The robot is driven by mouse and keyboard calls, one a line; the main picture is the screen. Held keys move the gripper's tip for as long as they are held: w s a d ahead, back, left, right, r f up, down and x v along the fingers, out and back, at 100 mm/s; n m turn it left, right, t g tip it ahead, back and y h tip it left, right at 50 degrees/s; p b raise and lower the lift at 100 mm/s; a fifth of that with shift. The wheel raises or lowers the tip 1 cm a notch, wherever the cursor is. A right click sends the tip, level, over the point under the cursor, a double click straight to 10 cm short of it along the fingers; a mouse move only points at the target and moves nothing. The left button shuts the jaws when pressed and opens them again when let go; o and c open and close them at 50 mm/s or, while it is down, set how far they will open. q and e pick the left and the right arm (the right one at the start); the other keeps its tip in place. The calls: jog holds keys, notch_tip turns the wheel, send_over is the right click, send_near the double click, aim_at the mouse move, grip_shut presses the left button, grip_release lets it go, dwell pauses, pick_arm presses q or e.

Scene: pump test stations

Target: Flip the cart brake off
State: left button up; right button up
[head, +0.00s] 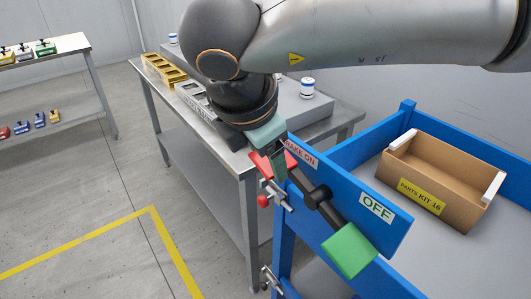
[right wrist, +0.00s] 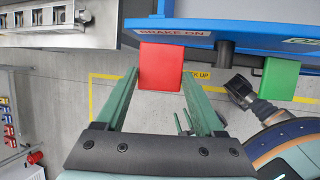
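The cart brake is a black rocker bar (head: 301,182) on a round hub (head: 318,196), on the blue side panel of the cart. Its red pad (head: 284,165) is at the upper left end, by the "BRAKE ON" label (head: 301,153). Its green pad (head: 349,250) is at the lower right end, below the "OFF" label (head: 376,207). My right gripper (head: 272,168) is at the red pad and partly covers it. In the right wrist view its fingers (right wrist: 160,88) are apart, with the red pad (right wrist: 161,68) ahead between their tips; contact is unclear. My left gripper does not show clearly.
The blue cart (head: 334,156) carries an open cardboard box (head: 440,177) labelled "PARTS KIT 16". A grey metal table (head: 203,165) with trays stands close beside the cart. A shelf with coloured parts (head: 52,63) is at the far left. Floor with yellow lines (head: 75,246) is clear.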

jog(key=o, duration=0.4)
jog(key=shift+r, duration=0.1)
jog(key=shift+o, duration=0.2)
jog(key=v, duration=1.2)
jog(key=shift+s+r+p, duration=0.2)
jog(key=shift+p, duration=0.2)
